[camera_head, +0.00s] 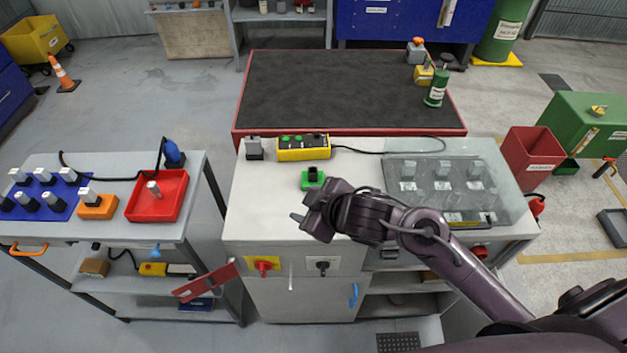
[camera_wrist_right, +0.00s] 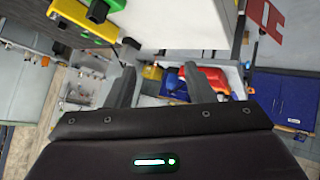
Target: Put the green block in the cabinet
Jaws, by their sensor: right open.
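The green block (camera_head: 312,178), with a dark piece on its top, sits on the white worktop near its middle. A green piece (camera_wrist_right: 97,11), which looks like the same block, shows at the top left of the right wrist view. The white cabinet (camera_head: 300,302) is below the worktop; its door with a blue handle (camera_head: 353,295) looks closed. My right gripper (camera_head: 304,224) is open and empty, above the worktop's front part, nearer than the block and apart from it. Its fingers also show in the wrist view (camera_wrist_right: 165,86). My left gripper is out of view.
A yellow control box (camera_head: 303,147) with a cable stands behind the block. A clear cover (camera_head: 446,186) lies over grey parts at right. A cart (camera_head: 108,224) with a red tray (camera_head: 157,195) stands at left. A red panel (camera_head: 206,280) juts between cart and cabinet.

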